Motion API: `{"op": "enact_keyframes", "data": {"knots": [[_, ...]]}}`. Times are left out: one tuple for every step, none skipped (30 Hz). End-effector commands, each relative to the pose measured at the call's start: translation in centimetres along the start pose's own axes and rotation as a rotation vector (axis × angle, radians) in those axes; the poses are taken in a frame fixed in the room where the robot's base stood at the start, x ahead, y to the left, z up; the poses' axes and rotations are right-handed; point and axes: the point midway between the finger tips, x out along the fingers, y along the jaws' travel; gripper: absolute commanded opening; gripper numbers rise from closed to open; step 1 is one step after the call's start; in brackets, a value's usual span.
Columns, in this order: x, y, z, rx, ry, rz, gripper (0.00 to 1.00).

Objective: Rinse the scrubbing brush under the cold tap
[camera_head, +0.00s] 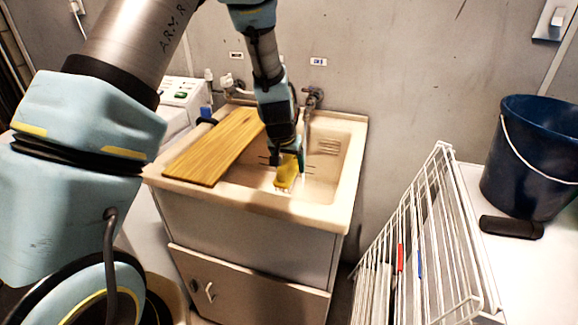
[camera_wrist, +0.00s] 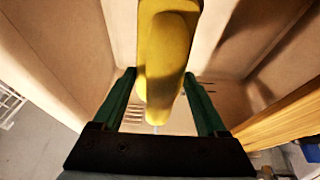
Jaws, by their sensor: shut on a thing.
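My gripper (camera_head: 287,156) is over the basin of the laundry sink (camera_head: 355,150), shut on the yellow scrubbing brush (camera_head: 286,172). In the wrist view the brush (camera_wrist: 165,55) sits between my two green fingers (camera_wrist: 158,80); its bristles cannot be made out clearly. One tap (camera_head: 313,97) is on the wall behind the sink at right, below a label with blue (camera_head: 318,61). A second tap (camera_head: 232,88) is at left, below a darker label (camera_head: 236,55). The brush is in front of and left of the right tap. I cannot tell whether water runs.
A wooden board (camera_head: 215,150) lies across the sink's left side, close to my gripper. A white wire rack (camera_head: 440,230) stands at right. A blue bucket (camera_head: 530,150) and a dark object (camera_head: 511,227) are on a white surface beyond it.

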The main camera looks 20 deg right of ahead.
Motion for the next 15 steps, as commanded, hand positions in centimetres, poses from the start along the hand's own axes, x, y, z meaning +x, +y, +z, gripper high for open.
{"op": "enact_keyframes", "data": {"knots": [[0.1,0.0,-0.3,0.0,0.0,0.0,0.3],[0.2,0.0,-0.6,0.0,0.001,0.0,0.3],[0.4,0.0,-0.8,0.001,0.001,0.0,0.3],[0.6,0.0,-1.1,0.001,0.001,0.0,0.3],[0.8,0.0,-1.3,0.001,0.001,0.0,0.3],[1.0,0.0,-1.6,0.002,0.001,0.0,0.3],[1.1,-0.1,-1.9,0.002,0.001,0.0,0.3],[1.3,-0.1,-2.1,0.002,0.001,0.0,0.3],[1.5,-0.1,-2.4,0.002,0.0,0.0,0.3],[1.7,-0.1,-2.7,0.002,0.0,0.0,0.3],[1.8,-0.1,-2.9,0.002,0.001,0.0,0.3],[2.0,-0.1,-3.2,0.002,0.001,0.0,0.3],[2.2,-0.1,-3.5,0.002,0.001,0.0,0.3],[2.3,-0.1,-3.7,0.002,0.001,0.0,0.3],[2.6,-0.2,-4.0,0.002,0.0,0.0,0.3]]}}
